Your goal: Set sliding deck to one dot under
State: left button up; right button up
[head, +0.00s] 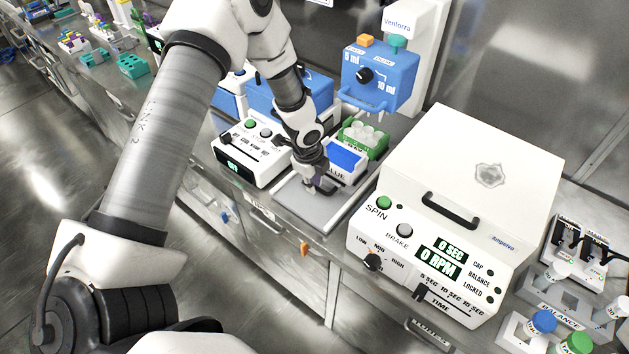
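The sliding deck looks to be the flat grey plate (312,209) on the bench under the blue dispenser (381,77). A white rack with a blue front, marked BLUE (345,160), and a green rack with white-capped tubes (364,139) stand at its back. My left gripper (322,189) points down at the deck, in front of the BLUE rack. Its fingers are small and dark, so I cannot tell whether they touch anything. No dot marks on the deck can be made out. My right gripper is out of view.
A white centrifuge (470,180) with SPIN and BRAKE buttons stands right of the deck. A white box with a small display (250,150) stands left of it. A BALANCE rack (563,295) with capped tubes is at the lower right. Floor shows at left.

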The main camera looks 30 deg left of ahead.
pick_arm(q)
notch_tip(320, 180, up, 8)
jog(key=s+p, duration=0.1)
jog(key=p, duration=0.3)
jog(key=shift+s+r, duration=0.15)
jog(key=shift+s, duration=0.1)
notch_tip(320, 180, up, 12)
jog(key=s, duration=0.2)
dwell(0.7)
